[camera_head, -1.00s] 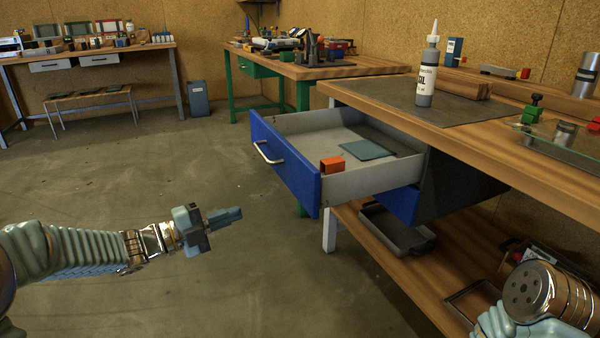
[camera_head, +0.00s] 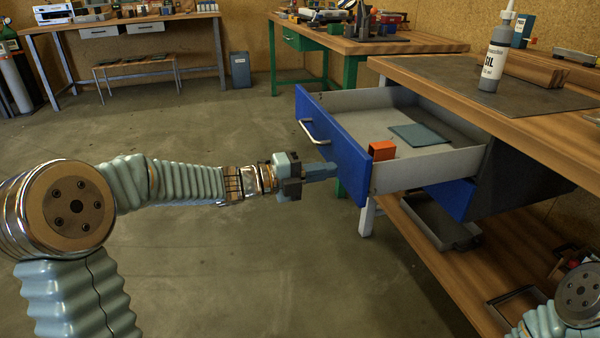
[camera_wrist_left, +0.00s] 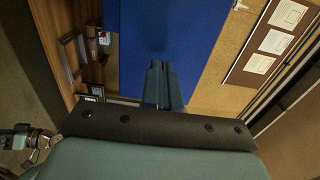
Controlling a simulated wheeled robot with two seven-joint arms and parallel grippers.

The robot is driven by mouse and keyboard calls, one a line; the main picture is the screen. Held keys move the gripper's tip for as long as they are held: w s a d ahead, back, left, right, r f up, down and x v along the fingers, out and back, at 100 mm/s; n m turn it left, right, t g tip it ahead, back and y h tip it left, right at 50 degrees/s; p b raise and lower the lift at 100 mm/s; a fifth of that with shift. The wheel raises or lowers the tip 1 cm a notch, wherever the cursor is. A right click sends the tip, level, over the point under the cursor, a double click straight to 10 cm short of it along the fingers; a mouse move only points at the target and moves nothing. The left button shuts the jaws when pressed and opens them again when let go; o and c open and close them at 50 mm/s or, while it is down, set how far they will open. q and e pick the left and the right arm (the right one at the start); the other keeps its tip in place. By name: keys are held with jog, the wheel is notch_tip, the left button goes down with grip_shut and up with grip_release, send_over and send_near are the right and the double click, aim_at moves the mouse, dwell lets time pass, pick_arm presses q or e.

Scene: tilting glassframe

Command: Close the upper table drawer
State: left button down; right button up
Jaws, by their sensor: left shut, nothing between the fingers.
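The upper table drawer (camera_head: 333,145) with a blue front and a metal handle (camera_head: 314,132) is pulled far out of the wooden workbench (camera_head: 510,105). An orange block (camera_head: 382,150) and a flat blue-grey piece (camera_head: 420,135) lie inside it. My left gripper (camera_head: 334,170) is shut and empty, with its fingertips close to the drawer front, below and right of the handle. Contact cannot be told. In the left wrist view the shut fingers (camera_wrist_left: 163,84) point at the blue drawer front (camera_wrist_left: 170,25). My right gripper is out of view; only part of that arm shows at lower right.
A lower blue drawer front (camera_head: 450,197) sits back under the bench. A grey bottle (camera_head: 494,60) stands on the benchtop. A tray (camera_head: 440,222) lies on the lower shelf (camera_head: 475,285). The floor in front of the drawer is clear.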

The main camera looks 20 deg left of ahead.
pick_arm(q)
jog(key=shift+x, duration=1.05)
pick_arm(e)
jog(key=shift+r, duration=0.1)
pick_arm(q)
jog(key=shift+d, duration=0.1)
